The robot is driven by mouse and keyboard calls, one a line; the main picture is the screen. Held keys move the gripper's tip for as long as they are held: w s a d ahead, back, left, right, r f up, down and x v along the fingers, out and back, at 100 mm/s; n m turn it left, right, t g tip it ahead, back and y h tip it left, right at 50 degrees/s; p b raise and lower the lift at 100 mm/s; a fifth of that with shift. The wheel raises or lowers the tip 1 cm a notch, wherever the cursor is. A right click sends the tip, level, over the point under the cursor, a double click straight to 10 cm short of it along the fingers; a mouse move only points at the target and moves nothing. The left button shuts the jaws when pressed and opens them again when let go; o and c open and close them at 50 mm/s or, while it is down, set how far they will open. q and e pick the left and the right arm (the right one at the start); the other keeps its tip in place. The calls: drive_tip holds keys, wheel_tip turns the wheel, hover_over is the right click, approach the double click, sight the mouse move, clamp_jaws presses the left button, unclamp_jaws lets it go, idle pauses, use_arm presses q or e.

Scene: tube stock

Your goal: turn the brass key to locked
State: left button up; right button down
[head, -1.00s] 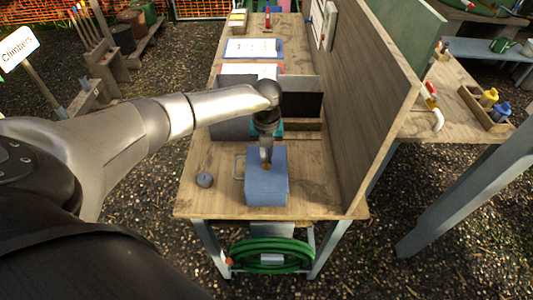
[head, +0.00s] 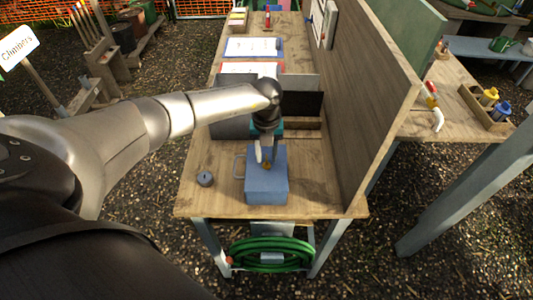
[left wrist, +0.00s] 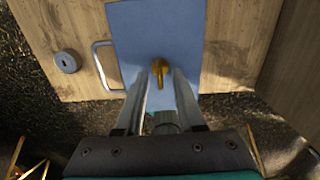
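A blue box (head: 266,188) with a pale handle (head: 239,167) on its left side stands on the front of the wooden bench. The brass key (head: 267,166) is on the box. In the left wrist view the key (left wrist: 159,68) has a round end, and its narrow part points toward the bottom of the picture. My left gripper (head: 266,158) is open over the box. In the left wrist view its two fingers stand apart on either side of the key, with gaps visible. No lock marking is readable. My right gripper is not in view.
A small round grey object (head: 205,179) lies left of the box. A tall wooden panel (head: 365,110) stands along the bench's right side. Dark dividers (head: 295,104) and papers (head: 253,47) lie behind the box. A green hose (head: 270,256) is below the bench.

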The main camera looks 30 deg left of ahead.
use_arm(q)
wheel_tip(320, 180, up, 15)
drive_tip(key=shift+r+b, duration=0.15)
drive_tip(key=shift+b, duration=0.25)
idle(0.6)
